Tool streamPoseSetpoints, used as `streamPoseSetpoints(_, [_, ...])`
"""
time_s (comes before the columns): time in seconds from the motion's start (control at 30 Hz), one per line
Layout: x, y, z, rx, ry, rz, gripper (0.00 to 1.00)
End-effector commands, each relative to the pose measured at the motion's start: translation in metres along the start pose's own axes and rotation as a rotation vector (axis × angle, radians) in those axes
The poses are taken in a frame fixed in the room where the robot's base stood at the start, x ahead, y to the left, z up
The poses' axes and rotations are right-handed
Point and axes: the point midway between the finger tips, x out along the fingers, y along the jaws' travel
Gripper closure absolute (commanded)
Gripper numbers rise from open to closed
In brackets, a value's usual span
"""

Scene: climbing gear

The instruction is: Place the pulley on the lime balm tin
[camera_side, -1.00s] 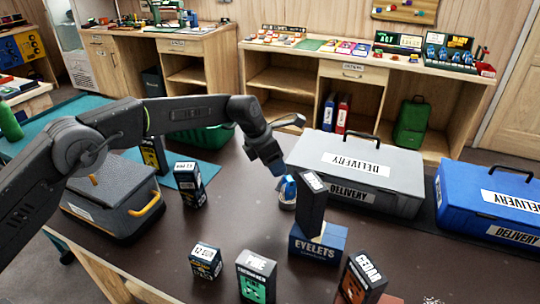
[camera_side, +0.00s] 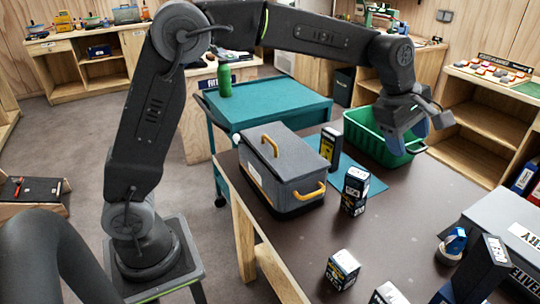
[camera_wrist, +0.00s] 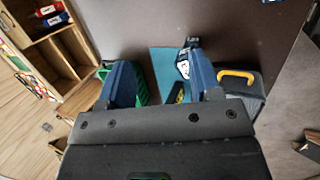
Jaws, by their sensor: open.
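A small blue rounded piece (camera_side: 455,241), which looks like the pulley, sits upright on a low, pale round base at the lower right of the side view. The base is too small to read, so I cannot tell whether it is the lime balm tin. My gripper (camera_side: 408,142) is well away from it, above the green crate at the back of the table. In the wrist view my gripper (camera_wrist: 160,80) has its blue fingers wide apart with nothing held between them. No other tin shows clearly.
A green crate (camera_side: 364,138) and grey toolbox (camera_side: 275,150) stand at the back, with a dark box (camera_side: 355,190) nearer. Another box (camera_side: 342,270) is in front. A tall dark box (camera_side: 482,270) and grey delivery case (camera_side: 510,218) flank the blue piece.

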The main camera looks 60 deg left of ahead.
Motion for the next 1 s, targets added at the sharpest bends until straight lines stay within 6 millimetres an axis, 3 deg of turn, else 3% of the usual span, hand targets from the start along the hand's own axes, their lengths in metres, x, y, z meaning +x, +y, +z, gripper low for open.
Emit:
streamPoseSetpoints(0.03, [-0.025, -0.015, -0.008, 0.104, 0.014, 0.015, 0.42])
streamPoseSetpoints(0.1, [-0.051, -0.039, -0.019, 0.265, 0.035, 0.025, 0.42])
streamPoseSetpoints(0.3, [-0.104, -0.121, -0.047, 0.726, 0.105, 0.032, 0.42])
streamPoseSetpoints(0.43, [-0.121, -0.181, -0.063, 1.023, 0.156, 0.020, 0.42])
streamPoseSetpoints(0.6, [-0.123, -0.247, -0.079, 1.347, 0.211, -0.015, 0.42])
streamPoseSetpoints(0.8, [-0.116, -0.285, -0.088, 1.546, 0.239, -0.049, 0.42])
streamPoseSetpoints(1.0, [-0.115, -0.290, -0.089, 1.577, 0.241, -0.056, 0.42])
